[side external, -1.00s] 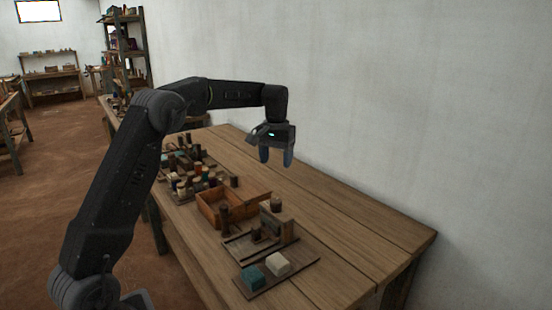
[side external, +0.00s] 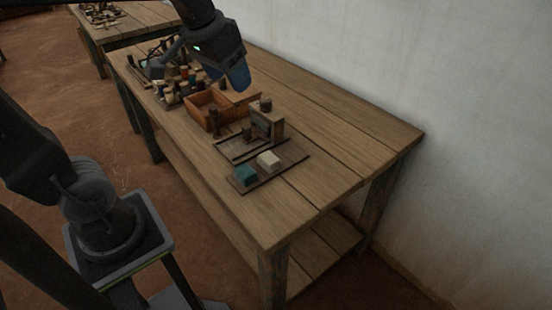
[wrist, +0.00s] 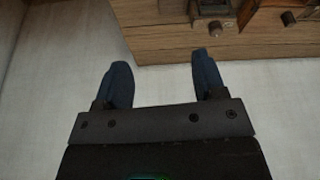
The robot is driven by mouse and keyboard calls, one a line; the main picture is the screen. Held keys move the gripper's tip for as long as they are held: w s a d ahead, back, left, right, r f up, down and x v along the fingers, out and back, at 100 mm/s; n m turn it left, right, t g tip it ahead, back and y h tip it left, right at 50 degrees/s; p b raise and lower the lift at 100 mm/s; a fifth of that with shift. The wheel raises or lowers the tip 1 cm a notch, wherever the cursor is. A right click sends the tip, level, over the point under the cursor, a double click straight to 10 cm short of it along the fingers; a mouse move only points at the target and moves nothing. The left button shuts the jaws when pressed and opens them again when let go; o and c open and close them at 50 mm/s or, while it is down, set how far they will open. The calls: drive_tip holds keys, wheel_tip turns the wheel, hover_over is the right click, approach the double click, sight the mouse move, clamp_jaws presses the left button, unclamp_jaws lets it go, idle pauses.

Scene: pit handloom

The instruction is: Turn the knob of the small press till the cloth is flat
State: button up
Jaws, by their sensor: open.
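The small press is a dark wooden frame (side external: 268,123) on the table in the side view, with a round brown knob (side external: 266,104) on top. My gripper (side external: 238,84) has blue fingers and is above the table, up and left of the press in that view, apart from the knob. In the wrist view my gripper (wrist: 161,58) is open, with nothing between its fingers. Part of a wooden fixture with a round knob (wrist: 215,27) shows at the top; I cannot tell whether it is the press. I cannot make out the cloth in the press.
An open wooden box (side external: 209,113) stands beside the press. A board in front carries a teal block (side external: 245,173) and a cream block (side external: 268,160). Several spools and small items crowd the table farther back. The table's right part (side external: 350,135) is clear; a pale wall (side external: 420,60) stands behind.

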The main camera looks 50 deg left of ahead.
drive_tip(key=s+d+f+m+t, duration=0.2)
drive_tip(key=s+d+f, duration=0.15)
drive_tip(key=s, duration=0.55)
drive_tip(key=w+a+r+n+g, duration=0.2)
drive_tip(key=w+a+r+n, duration=0.15)
drive_tip(key=w, duration=0.45)
drive_tip(key=n+g, duration=0.4)
drive_tip(key=n, duration=0.6)
hover_over(266, 100)
wheel_tip(266, 100, down, 8)
wheel_tip(266, 100, down, 13)
drive_tip(key=shift+r, duration=0.1)
drive_tip(key=shift+c, duration=0.2)
drive_tip(key=shift+m, duration=0.25)
drive_tip(key=c, duration=0.9)
